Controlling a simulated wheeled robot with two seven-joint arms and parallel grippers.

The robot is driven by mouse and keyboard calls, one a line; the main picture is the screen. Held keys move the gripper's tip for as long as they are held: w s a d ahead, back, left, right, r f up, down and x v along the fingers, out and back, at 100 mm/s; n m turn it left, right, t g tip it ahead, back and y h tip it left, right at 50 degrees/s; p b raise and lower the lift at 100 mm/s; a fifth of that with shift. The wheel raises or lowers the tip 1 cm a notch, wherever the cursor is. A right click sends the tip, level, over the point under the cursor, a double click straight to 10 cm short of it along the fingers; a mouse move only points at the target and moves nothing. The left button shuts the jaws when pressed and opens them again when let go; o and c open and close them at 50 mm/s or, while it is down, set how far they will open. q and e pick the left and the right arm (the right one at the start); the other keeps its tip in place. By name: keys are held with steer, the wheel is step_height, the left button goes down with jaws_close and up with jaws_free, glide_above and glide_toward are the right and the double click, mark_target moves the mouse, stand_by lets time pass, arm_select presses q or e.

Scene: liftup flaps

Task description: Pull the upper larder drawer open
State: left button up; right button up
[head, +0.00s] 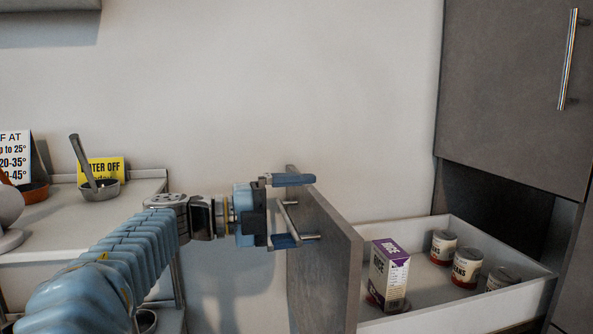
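The larder drawer stands pulled out from the tall grey cabinet (515,95). Its grey front panel (335,262) faces left, and its white inside shows. A metal bar handle (289,221) is on the front panel. My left gripper (286,211) is at the handle, with one blue-grey finger above the bar and one near its lower end. The fingers are wide apart, and the bar is not clamped between them. My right gripper is not in view.
The drawer holds a purple-and-white rice box (389,272) and several cans (467,267). A closed cabinet door with a vertical handle (568,60) is above. At left, a counter (80,235) carries a small pan (100,188) and signs (103,170).

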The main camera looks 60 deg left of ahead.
arm_select(q)
steer(key=s+d+r+t, duration=0.1)
steer(key=s+d+r, duration=0.1)
steer(key=d+r, duration=0.1)
steer(key=s+d+r+t+h, duration=0.1)
steer(key=s+d+r, duration=0.1)
steer(key=r, duration=0.4)
steer(key=shift+s+d+r+m, duration=0.2)
steer(key=shift+s+d+m, duration=0.1)
steer(key=shift+d, duration=0.45)
steer(key=shift+s+d+r+h, duration=0.2)
steer(key=shift+d+r+h, duration=0.1)
steer(key=shift+d, duration=0.2)
steer(key=c, duration=0.8)
steer(key=shift+d+f, duration=0.1)
steer(key=shift+c, duration=0.3)
steer(key=shift+a+f, duration=0.25)
steer(key=shift+f, duration=0.05)
steer(key=shift+f, duration=0.1)
